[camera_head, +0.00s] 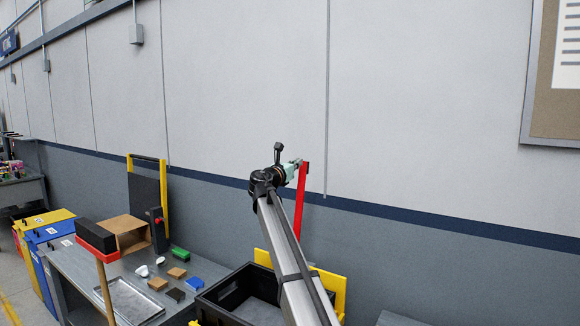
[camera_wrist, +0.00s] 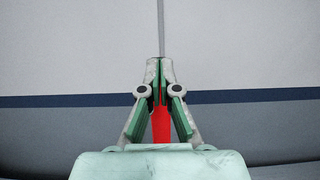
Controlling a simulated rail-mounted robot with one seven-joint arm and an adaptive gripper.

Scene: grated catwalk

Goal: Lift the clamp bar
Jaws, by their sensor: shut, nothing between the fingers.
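A long red bar (camera_head: 300,200), which I take to be the clamp bar, stands nearly upright against the wall, with a dark piece at its top. Its lower end is hidden by my arm near the yellow frame (camera_head: 337,285). My gripper (camera_head: 299,163) is at the bar's top end; I cannot tell whether it touches it. In the wrist view my gripper (camera_wrist: 161,82) has its fingertips together and holds nothing. The red bar (camera_wrist: 161,125) shows below and behind the fingers there.
A grey workbench (camera_head: 80,268) at the lower left carries an open cardboard box (camera_head: 127,232), a metal tray (camera_head: 128,299) and several small blocks. A black crate (camera_head: 235,290) stands beside my arm. The wall around my gripper is bare.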

